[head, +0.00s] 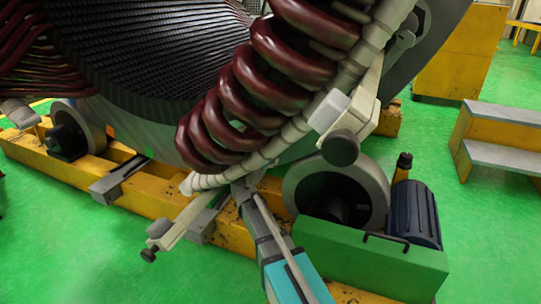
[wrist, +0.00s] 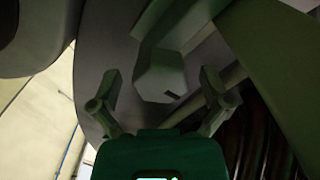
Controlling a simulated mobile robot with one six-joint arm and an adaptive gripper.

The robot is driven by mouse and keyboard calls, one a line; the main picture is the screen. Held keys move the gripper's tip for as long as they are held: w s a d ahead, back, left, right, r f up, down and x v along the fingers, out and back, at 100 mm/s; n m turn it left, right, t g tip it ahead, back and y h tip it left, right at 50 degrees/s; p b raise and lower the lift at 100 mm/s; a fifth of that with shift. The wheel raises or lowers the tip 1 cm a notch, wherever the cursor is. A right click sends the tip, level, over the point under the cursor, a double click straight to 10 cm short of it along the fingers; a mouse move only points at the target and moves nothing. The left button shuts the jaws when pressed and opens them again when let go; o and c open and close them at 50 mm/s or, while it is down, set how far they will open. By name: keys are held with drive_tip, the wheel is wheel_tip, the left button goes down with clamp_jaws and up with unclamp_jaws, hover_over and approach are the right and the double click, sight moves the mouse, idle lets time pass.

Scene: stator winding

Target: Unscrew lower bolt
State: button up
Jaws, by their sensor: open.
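In the wrist view my gripper (wrist: 160,88) is open, with one finger on each side of a pale grey-green, angular bolt-like block (wrist: 158,72). The block lies between and beyond the fingertips, and I see no clear contact. The scene is dim, so I cannot tell for certain that it is the lower bolt. In the head view my arm reaches up to the lower end of the dark red coils (head: 245,105); the fingers are hidden there. A pale clamp bar (head: 185,222) with a dark knob (head: 149,254) at its end lies below the coils.
The large stator (head: 150,50) rests on a yellow frame (head: 150,200) with rollers (head: 335,195). A green motor housing (head: 365,260) stands close right of my arm. Another pale clamp (head: 340,115) sits higher right. Green floor is clear at the lower left.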

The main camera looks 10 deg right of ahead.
drive_tip(key=shift+w+d, duration=0.2)
drive_tip(key=shift+w, duration=0.1)
